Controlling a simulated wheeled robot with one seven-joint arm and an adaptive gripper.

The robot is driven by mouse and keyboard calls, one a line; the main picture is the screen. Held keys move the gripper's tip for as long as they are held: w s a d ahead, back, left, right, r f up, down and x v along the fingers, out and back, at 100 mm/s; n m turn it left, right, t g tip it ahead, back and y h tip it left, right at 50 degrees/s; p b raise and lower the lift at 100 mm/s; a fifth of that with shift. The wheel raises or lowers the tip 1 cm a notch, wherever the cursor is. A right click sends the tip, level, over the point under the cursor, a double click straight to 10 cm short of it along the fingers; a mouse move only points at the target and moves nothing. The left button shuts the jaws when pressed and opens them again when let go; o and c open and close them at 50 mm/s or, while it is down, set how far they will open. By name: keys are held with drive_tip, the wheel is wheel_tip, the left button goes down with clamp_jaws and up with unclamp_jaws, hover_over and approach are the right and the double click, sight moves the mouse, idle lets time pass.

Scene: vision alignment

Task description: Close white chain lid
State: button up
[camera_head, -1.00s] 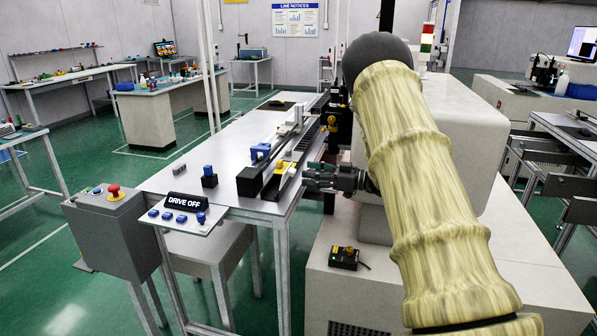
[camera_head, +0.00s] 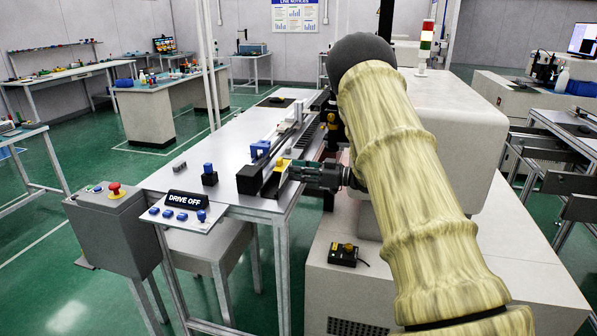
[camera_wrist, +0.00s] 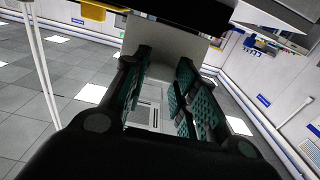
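My gripper (camera_head: 293,171) is at the near end of the black chain track, close beside a small yellow-topped part (camera_head: 281,165). Contact cannot be told. In the wrist view my gripper (camera_wrist: 165,60) has its two teal-padded fingers well apart, with a pale grey panel (camera_wrist: 165,48) showing beyond and between them. The dark segmented chain (camera_head: 305,148) runs back along the right edge of the bench. A long pale strip (camera_head: 281,138) lies along its left side; I cannot tell for sure whether this is the white chain lid, or its state.
A control box with a red button (camera_head: 115,188) stands at left. A large pale machine housing (camera_head: 450,115) stands behind my arm.

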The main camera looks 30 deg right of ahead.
drive_tip(key=shift+r, duration=0.15)
